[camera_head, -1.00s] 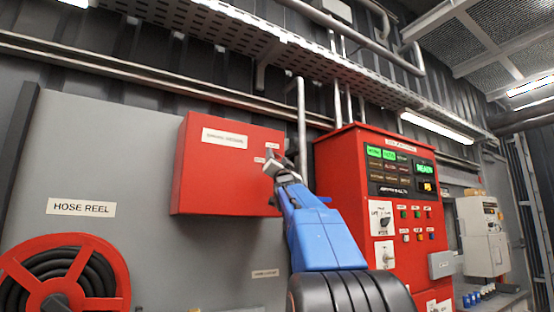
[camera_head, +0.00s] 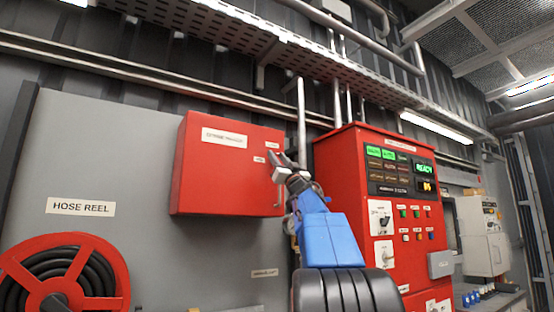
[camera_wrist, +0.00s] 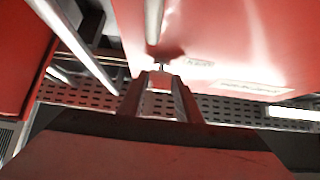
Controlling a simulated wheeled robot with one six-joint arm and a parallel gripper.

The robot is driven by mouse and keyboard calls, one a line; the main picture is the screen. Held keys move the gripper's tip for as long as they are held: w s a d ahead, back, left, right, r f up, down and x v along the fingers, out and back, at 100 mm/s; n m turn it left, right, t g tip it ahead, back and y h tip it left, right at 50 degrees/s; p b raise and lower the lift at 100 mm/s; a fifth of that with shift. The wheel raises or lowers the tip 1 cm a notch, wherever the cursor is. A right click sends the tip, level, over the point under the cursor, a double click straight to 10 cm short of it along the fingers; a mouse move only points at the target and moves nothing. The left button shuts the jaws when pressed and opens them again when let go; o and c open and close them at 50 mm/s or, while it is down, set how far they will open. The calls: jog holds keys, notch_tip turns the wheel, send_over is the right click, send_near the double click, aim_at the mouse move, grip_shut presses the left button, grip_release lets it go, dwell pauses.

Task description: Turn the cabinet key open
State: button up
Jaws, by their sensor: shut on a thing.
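The red cabinet (camera_head: 225,180) hangs on the grey wall panel, with a white label on its door and two small labels near its right edge. My gripper (camera_head: 277,163) is at the right part of the cabinet's front, by those labels. In the wrist view my gripper (camera_wrist: 161,80) points at the red door, its fingers shut on a small metal key (camera_wrist: 162,66) at the door's surface. The key's bow is mostly hidden between the fingertips, and its turn angle cannot be told. In the head view the gripper hides the key.
A red pump control panel (camera_head: 345,170) with lit displays stands right of my arm. A hose reel (camera_head: 65,280) is at lower left. Vertical pipes (camera_head: 301,120) run between the cabinet and panel. A perforated cable tray (camera_head: 230,40) passes above.

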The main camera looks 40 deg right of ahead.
jog(key=shift+n+y, duration=0.3)
jog(key=shift+n, duration=0.1)
jog(key=o, duration=1)
jog(key=shift+o, duration=0.2)
jog(key=shift+s+f, duration=0.1)
jog(key=v, duration=1.7)
jog(key=shift+f, duration=0.15)
